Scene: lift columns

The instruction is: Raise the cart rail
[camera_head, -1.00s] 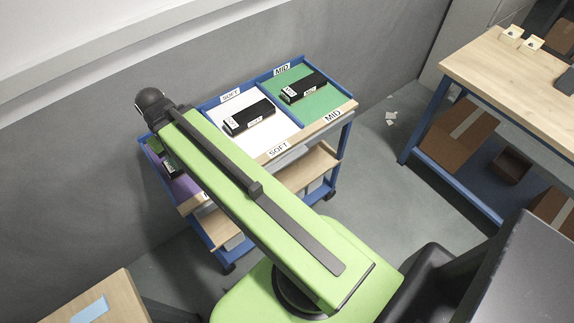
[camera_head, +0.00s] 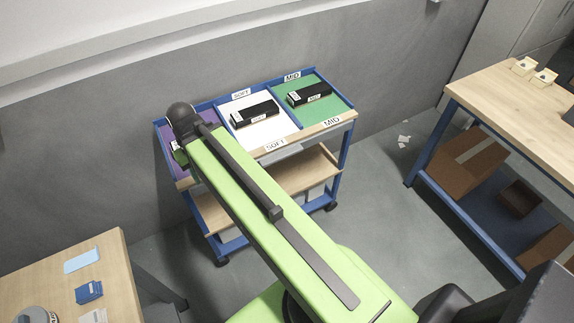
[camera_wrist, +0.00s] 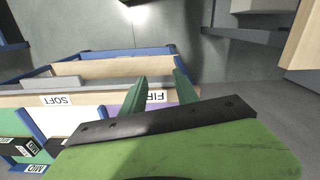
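The cart (camera_head: 340,165) has a blue frame and stands against the grey wall. Its top tray has purple, white and green sections, with SOFT and MID labels. A wooden rail (camera_head: 308,133) runs along its front edge; in the wrist view this rail (camera_wrist: 98,100) appears upside down, with SOFT and FIRM labels. In the wrist view my gripper (camera_wrist: 160,77) has two green fingers standing apart, with the FIRM label seen between them. I cannot tell if the fingers touch the rail. In the head view my green arm hides the gripper and part of the cart's left end.
Black boxes lie on the white (camera_head: 254,113) and green (camera_head: 309,93) sections. A wooden table (camera_head: 105,262) stands at lower left, with blue items on it. A workbench (camera_head: 500,95) with cardboard boxes below stands at right.

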